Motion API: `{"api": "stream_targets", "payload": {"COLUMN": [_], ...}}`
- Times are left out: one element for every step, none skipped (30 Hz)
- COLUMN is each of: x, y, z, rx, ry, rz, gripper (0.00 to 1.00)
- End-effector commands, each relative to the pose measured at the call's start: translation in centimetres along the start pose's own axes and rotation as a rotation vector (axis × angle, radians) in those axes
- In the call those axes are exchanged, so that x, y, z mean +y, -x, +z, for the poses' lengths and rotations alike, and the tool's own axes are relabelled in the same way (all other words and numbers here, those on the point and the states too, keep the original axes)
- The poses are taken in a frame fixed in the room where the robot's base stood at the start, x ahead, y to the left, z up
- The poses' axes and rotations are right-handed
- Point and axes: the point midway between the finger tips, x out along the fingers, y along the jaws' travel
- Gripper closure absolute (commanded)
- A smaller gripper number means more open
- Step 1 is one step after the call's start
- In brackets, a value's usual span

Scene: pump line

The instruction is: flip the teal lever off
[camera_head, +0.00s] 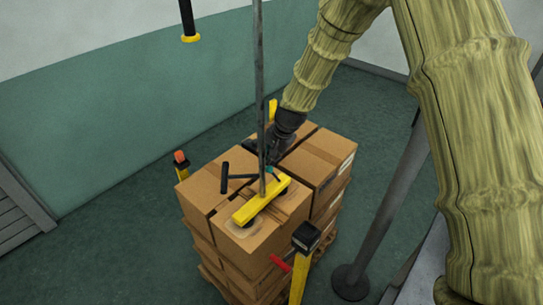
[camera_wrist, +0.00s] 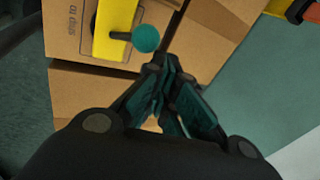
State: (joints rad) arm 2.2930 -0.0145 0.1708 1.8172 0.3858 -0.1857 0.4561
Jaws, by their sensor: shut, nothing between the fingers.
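The teal lever (camera_wrist: 146,38) shows in the wrist view as a round teal knob on a short dark stem. The stem comes out of a yellow base (camera_wrist: 112,35) and points right in that view. My gripper (camera_wrist: 162,64) is shut and empty, its tips just below and right of the knob; I cannot tell whether they touch it. In the head view the yellow base (camera_head: 249,208) lies on top of stacked boxes. Only a small teal bit of the lever (camera_head: 270,170) shows there, beside my dark gripper (camera_head: 271,156), which is partly hidden by a grey pole.
The cardboard boxes (camera_head: 322,158) stand stacked on a pallet. A thin grey pole (camera_head: 259,75) rises in front of my gripper. A black handle (camera_head: 238,176) is close by at the left. Yellow posts (camera_head: 299,278) stand around the stack, one near a red lever (camera_head: 281,263).

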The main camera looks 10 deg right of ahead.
Motion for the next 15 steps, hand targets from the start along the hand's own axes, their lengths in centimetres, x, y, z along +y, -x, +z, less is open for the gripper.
{"api": "stream_targets", "payload": {"x": [0.0, 0.0, 0.0, 0.0, 0.0, -0.1, -0.1, -0.1, -0.2, -0.2, -0.3, -0.4, -0.4, -0.4, -0.5], "y": [0.0, 0.0, 0.0, 0.1, 0.1, 0.3, 0.3, 0.5, 0.6, 0.7, 0.8, 1.0, 1.1, 1.2, 1.3], "z": [0.0, 0.0, 0.0, 0.0, 0.0, 0.0, 0.0, 0.0, -0.1, -0.1, -0.1, -0.1, -0.1, -0.1, -0.1], "rx": [0.0, 0.0, 0.0, 0.0, 0.0, 0.0, 0.0, 0.0, 0.0, 0.0, 0.0, 0.0, 0.0, 0.0, 0.0], "ry": [0.0, 0.0, 0.0, 0.0, 0.0, 0.0, 0.0, 0.0, 0.0, 0.0, 0.0, 0.0, 0.0, 0.0, 0.0], "rz": [0.001, 0.0, 0.0, 0.0, 0.0, 0.0, 0.0, 0.0, 0.0, 0.0, 0.0, 0.0, 0.0, 0.0, 0.0], "gripper": [1.0, 1.0, 1.0, 1.0, 1.0, 1.0, 1.0, 1.0, 1.0, 1.0, 1.0, 1.0, 1.0, 1.0, 1.0]}}
